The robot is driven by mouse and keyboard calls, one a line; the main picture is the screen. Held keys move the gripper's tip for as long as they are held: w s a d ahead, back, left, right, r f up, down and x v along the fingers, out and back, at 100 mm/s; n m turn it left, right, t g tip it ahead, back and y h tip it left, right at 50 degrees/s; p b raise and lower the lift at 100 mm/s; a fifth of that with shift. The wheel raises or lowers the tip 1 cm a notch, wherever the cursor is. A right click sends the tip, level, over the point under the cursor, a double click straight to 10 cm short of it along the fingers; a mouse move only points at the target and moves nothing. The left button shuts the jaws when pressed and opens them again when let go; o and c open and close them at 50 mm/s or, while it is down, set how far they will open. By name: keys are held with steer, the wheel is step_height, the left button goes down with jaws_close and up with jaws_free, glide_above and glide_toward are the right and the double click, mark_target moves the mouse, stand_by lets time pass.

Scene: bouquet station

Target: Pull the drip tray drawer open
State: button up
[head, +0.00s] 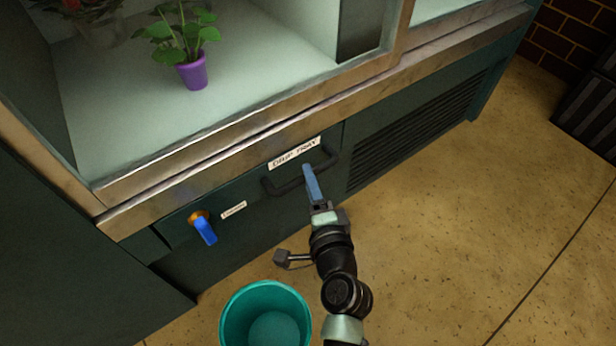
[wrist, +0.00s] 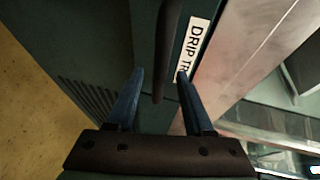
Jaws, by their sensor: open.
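The drip tray drawer (head: 245,250) is a dark green front panel low on the cabinet, and it looks flush with the cabinet. Its white "DRIP TRAY" label (head: 294,153) sits above a dark bar handle (head: 284,188). My gripper (head: 311,170), with blue fingers, is at the middle of the handle. In the wrist view, the gripper (wrist: 160,74) is open and the handle (wrist: 166,40) shows between the two fingertips. I cannot tell whether either finger touches the bar.
A blue valve lever (head: 205,230) with an orange base is left of the handle. A teal bucket (head: 228,318) stands on the floor in front. A vent grille (head: 415,135) is right of the drawer. A potted plant (head: 193,72) stands in the case above.

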steer(key=shift+b+x, duration=0.3)
steer(key=shift+x, duration=1.05)
steer(key=shift+c, duration=0.2)
jaws_close()
